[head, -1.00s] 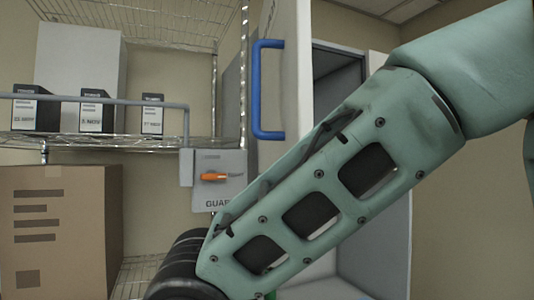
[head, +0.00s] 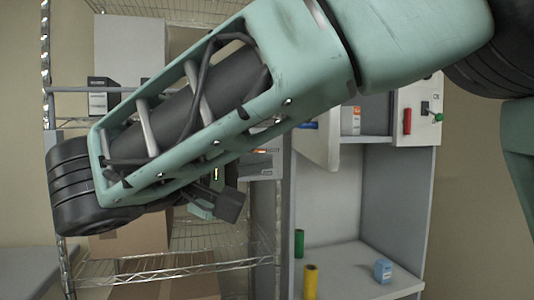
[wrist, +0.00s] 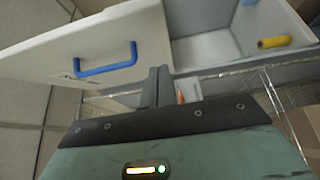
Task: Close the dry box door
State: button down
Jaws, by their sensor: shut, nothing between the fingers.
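The dry box (head: 398,200) is a pale grey cabinet at the right of the head view. Its white door (head: 318,152) stands open, and my arm hides much of it. Only a bit of its blue handle (head: 308,125) shows there. In the wrist view the open door (wrist: 45,58) spreads across the upper left, with the blue handle (wrist: 105,62) in full view. My gripper (wrist: 158,72) has its dark fingers together, empty, right of and below the handle. In the head view my gripper (head: 226,204) is left of the box. Contact with the door cannot be told.
Inside the box are a green cylinder (head: 299,243), a yellow cylinder (head: 311,281) and a blue block (head: 382,270). A panel (head: 418,110) with a red handle is at upper right. A wire shelf (head: 180,262) with a cardboard box (head: 130,243) stands at left.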

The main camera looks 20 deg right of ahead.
aim_at(320, 156)
jog(key=d+p, duration=0.1)
jog(key=d, duration=0.1)
jog(key=w+d+p, duration=0.1)
jog(key=d+p, duration=0.1)
jog(key=d, duration=0.1)
jog(key=w+d+p, duration=0.1)
jog(key=d, duration=0.2)
jog(key=shift+d+r, duration=0.1)
jog(key=shift+r, duration=0.15)
jog(key=shift+d+f+p, duration=0.2)
jog(key=shift+d+p, duration=0.15)
jog(key=shift+d, duration=0.1)
